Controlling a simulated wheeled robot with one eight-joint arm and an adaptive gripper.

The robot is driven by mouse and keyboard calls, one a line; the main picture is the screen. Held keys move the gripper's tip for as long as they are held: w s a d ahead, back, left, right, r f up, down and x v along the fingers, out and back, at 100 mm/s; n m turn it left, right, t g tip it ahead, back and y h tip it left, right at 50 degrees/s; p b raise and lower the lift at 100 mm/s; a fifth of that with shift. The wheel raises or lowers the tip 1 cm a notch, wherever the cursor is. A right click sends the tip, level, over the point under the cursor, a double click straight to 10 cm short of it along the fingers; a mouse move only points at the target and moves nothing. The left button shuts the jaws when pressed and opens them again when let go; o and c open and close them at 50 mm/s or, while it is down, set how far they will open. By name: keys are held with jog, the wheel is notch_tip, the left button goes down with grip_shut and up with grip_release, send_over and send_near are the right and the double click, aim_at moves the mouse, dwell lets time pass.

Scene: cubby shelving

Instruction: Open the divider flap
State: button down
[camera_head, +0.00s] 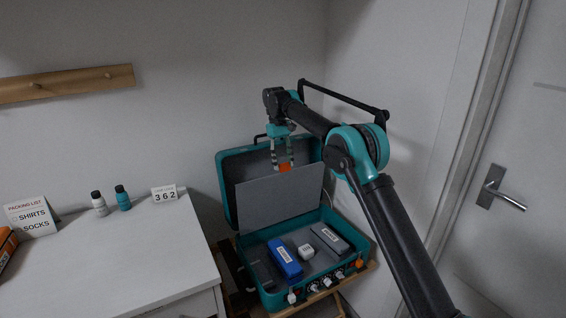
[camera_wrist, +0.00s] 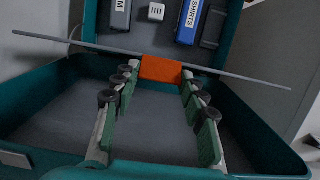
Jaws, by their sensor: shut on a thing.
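The divider flap (camera_head: 285,203) is a grey panel standing raised, near upright, between the lid and base of an open teal case (camera_head: 325,270). In the wrist view the flap (camera_wrist: 235,77) shows nearly edge-on as a thin grey strip. An orange tab (camera_head: 284,168) sits at its top edge; the tab also shows in the wrist view (camera_wrist: 161,69). My gripper (camera_head: 282,160) reaches down from above with its fingers either side of the tab and is shut on it. The fingers show in the wrist view (camera_wrist: 158,85).
The case base holds a blue box (camera_head: 285,259), a grey box (camera_head: 331,238) and a white cube (camera_head: 305,251). The lid (camera_head: 228,190) stands open behind the flap. A white table (camera_head: 110,250) with bottles and signs is at left; a door (camera_head: 520,150) is at right.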

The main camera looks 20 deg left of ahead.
jog(key=shift+a+f, duration=0.15)
jog(key=shift+f, duration=0.05)
jog(key=c, duration=0.8)
grip_release()
jog(key=shift+c, duration=0.2)
jog(key=shift+r, duration=0.1)
notch_tip(320, 180, up, 10)
